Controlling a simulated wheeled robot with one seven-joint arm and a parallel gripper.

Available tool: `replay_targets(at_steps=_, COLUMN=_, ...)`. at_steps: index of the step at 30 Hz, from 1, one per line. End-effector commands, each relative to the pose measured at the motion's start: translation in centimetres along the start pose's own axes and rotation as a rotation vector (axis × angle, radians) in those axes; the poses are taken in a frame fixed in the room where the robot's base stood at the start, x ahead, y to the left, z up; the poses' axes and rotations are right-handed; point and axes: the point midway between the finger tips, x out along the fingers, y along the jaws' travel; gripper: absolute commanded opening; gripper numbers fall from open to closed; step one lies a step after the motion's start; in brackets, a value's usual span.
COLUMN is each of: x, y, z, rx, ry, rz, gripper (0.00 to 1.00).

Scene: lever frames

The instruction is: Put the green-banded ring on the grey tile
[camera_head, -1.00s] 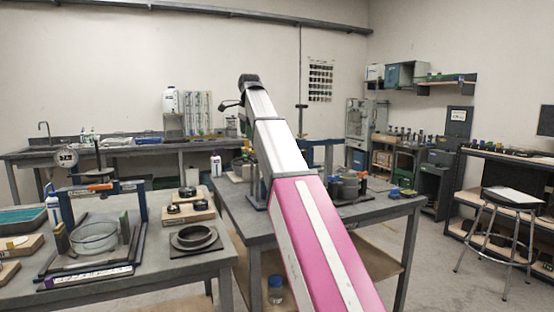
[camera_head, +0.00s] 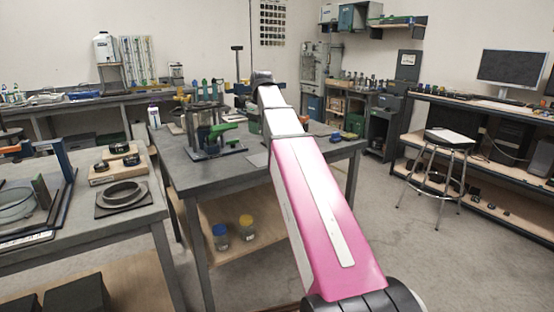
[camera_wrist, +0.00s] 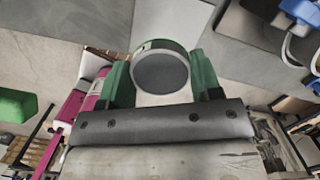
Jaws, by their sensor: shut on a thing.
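My gripper (camera_wrist: 161,74) shows in the wrist view with its two green fingers shut on the green-banded ring (camera_wrist: 163,45). The ring is a short round piece with a green band around its side, and its grey round face is toward the wrist camera. A pale grey tile (camera_wrist: 172,20) lies on the darker grey surface, just above the ring in that view. In the head view a flat grey tile (camera_head: 257,160) shows at the left edge of my arm on the middle table. My gripper and the ring are hidden behind my arm there.
A fixture with a green handle (camera_head: 222,130) stands on the middle table (camera_head: 180,170), left of my arm. Blue parts (camera_wrist: 300,12) lie at the wrist view's upper right. A left table (camera_head: 85,235) holds a dark ring on a plate. A stool (camera_head: 440,150) stands right.

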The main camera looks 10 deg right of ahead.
Motion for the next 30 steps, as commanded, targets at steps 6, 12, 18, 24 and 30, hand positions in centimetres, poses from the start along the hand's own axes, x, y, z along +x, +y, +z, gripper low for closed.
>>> replay_targets(at_steps=6, x=1.5, y=0.1, z=-0.8, rx=0.059, ry=0.001, rz=0.004, gripper=0.29)
replay_targets(at_steps=12, x=4.3, y=0.1, z=-1.1, rx=0.060, ry=0.002, rz=0.005, gripper=0.29)
replay_targets(at_steps=18, x=7.0, y=0.1, z=-1.4, rx=0.059, ry=0.002, rz=0.004, gripper=0.29)
replay_targets(at_steps=24, x=8.6, y=0.1, z=-1.6, rx=0.059, ry=0.002, rz=0.004, gripper=0.29)
replay_targets(at_steps=30, x=10.8, y=0.1, z=-1.8, rx=0.058, ry=0.001, rz=0.003, gripper=0.29)
